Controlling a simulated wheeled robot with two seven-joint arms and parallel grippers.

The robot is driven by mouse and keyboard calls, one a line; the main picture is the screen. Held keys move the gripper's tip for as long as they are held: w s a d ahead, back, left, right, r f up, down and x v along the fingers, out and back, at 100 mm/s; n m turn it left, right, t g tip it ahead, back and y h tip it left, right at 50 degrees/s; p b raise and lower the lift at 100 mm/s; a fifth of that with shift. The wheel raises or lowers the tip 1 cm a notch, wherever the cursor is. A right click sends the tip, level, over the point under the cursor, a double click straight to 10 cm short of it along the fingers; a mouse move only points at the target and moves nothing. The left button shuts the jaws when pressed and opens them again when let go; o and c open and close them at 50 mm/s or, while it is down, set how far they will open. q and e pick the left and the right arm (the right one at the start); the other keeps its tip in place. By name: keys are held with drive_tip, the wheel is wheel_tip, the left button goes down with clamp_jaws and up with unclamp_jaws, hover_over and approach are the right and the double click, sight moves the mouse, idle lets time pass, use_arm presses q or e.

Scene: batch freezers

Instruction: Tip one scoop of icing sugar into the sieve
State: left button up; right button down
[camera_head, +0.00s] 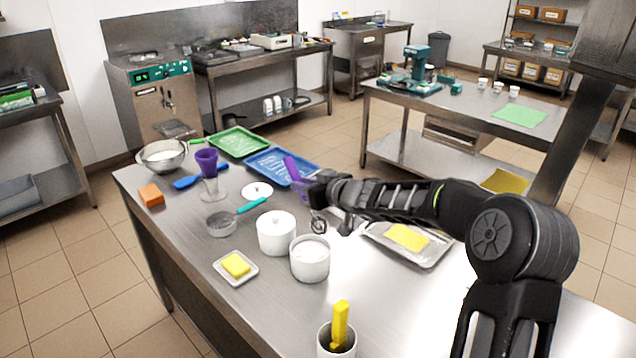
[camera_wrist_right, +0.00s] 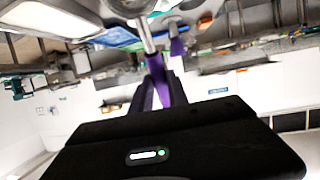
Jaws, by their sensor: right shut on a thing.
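My right gripper (camera_head: 318,190) is shut on a scoop with a purple handle (camera_head: 292,168). The handle sticks up past the fingers, and the metal bowl (camera_head: 318,226) hangs below, just above an open white jar (camera_head: 310,262). White material shows in that jar; whether the scoop holds any, I cannot tell. In the right wrist view the purple handle (camera_wrist_right: 154,72) runs between the fingers to a metal shank. The sieve (camera_head: 222,224), round and metal with a teal handle, lies on the table left of the jars. My left gripper is not in view.
A lidded white jar (camera_head: 277,234) stands between sieve and open jar. A tray (camera_head: 435,252) lies right; a yellow-handled tool stands in a front pot (camera_head: 336,347).

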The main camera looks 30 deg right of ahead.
drive_tip(key=shift+s+a+r+n+y, duration=0.15)
drive_tip(key=shift+a+r+n+y, duration=0.15)
drive_tip(key=shift+a+y, duration=0.25)
drive_tip(key=shift+s+a+r+n+y, duration=0.15)
drive_tip(key=shift+a+r+n+y, duration=0.15)
drive_tip(key=shift+a, duration=0.3)
drive_tip(key=shift+f, duration=0.25)
